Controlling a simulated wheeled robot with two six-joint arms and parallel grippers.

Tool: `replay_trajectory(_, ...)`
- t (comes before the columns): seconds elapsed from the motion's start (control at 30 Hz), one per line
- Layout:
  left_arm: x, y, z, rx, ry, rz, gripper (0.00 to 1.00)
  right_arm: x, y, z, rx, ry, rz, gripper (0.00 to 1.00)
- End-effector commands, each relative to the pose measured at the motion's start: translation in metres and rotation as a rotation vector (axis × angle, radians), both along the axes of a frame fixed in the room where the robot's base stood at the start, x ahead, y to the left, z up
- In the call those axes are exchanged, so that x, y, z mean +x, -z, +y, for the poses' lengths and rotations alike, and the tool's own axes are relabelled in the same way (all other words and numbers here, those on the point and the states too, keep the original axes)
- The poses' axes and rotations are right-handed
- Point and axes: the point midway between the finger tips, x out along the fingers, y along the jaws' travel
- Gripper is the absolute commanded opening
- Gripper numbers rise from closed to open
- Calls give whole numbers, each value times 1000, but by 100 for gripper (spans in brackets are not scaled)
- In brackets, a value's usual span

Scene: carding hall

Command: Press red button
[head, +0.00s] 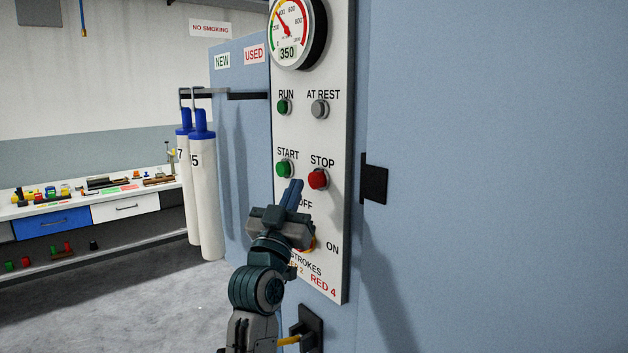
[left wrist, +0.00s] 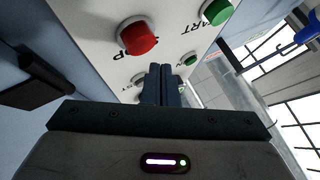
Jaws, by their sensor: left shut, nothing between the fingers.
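The red button (head: 318,179), labelled STOP, sits on the white control panel (head: 340,240). It also shows in the left wrist view (left wrist: 138,38), up and left of my fingertips. My left gripper (head: 294,190) is shut and empty, its fingers together and pointing up, just below and left of the red button in the head view. I see no contact with the button. The green START button (head: 285,168) is left of the red one. My gripper and arm hide part of the lower panel, including some of the OFF/ON control. My right gripper is not in view.
Above are a green RUN lamp (head: 284,106), a grey AT REST lamp (head: 320,109) and a gauge (head: 293,30). A black bracket (head: 374,184) sticks out right of the panel. A bench (head: 80,208) holds small items. Floor at left is clear.

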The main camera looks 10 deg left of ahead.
Motion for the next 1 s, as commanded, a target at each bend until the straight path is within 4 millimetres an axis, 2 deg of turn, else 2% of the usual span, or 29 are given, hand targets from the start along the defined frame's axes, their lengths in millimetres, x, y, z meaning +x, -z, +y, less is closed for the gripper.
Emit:
replay_trajectory(0.4,-29,-1,22,1,-1,0,0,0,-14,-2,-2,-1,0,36)
replay_trajectory(1.0,-30,0,23,0,0,0,0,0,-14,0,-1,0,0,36)
